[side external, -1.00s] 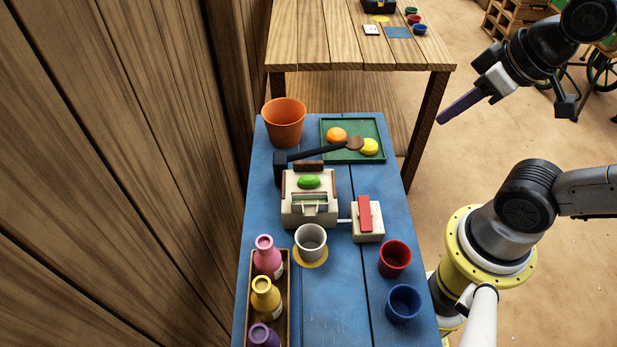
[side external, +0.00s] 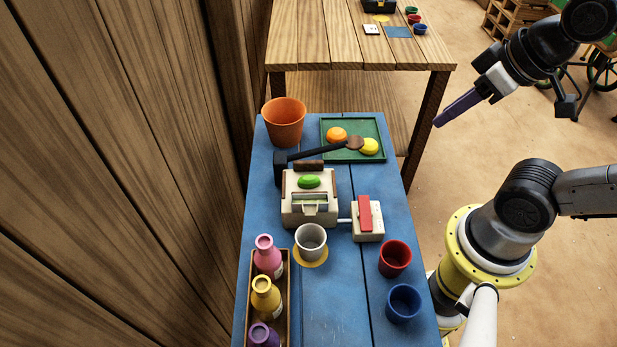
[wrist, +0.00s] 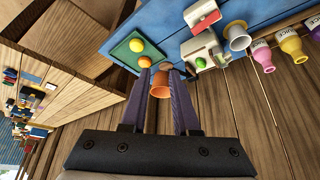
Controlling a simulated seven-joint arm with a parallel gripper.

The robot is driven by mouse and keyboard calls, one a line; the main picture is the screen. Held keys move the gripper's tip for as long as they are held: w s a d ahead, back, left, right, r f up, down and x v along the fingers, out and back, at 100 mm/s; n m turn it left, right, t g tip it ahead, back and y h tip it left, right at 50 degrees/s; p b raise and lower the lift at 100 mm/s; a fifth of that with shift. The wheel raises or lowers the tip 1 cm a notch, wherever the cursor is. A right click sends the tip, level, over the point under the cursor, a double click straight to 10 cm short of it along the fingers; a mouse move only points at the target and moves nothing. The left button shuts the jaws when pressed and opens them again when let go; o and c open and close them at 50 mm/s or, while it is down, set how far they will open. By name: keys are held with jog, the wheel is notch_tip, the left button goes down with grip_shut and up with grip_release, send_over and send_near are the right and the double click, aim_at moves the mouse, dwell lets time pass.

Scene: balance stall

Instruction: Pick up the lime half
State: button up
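The green lime half (side external: 309,182) sits on top of the cream press (side external: 297,212) on the blue table. It also shows in the wrist view as a small green shape (wrist: 200,63) on the press. My gripper (side external: 437,123) is up in the air to the right of the table, well apart from the lime half. In the wrist view its two purple fingers (wrist: 158,69) stand apart with a gap between the tips. Nothing is held between them; the orange bucket shows behind the gap.
A black-headed mallet (side external: 318,151) lies behind the press, its handle reaching over the green tray (side external: 376,128) with orange and yellow fruit halves. An orange bucket (side external: 284,122) stands back left. A grey cup (side external: 310,241), red cup (side external: 395,258), blue cup (side external: 403,303) and bottle crate (side external: 286,320) stand nearer.

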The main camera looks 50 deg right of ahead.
jog(key=o, duration=0.6)
jog(key=w+a+r+n+g, duration=0.1)
jog(key=w+a+r+n, duration=0.1)
jog(key=w+r+n, duration=0.6)
jog(key=n+g, duration=0.5)
jog(key=n, duration=0.6)
send_over(309, 176)
jog(key=f, duration=1.9)
jog(key=shift+w+d+f, duration=0.1)
jog(key=shift+w+f, duration=0.1)
jog(key=shift+f, duration=0.1)
jog(key=shift+s+f, duration=0.15)
jog(key=shift+f, duration=2.9)
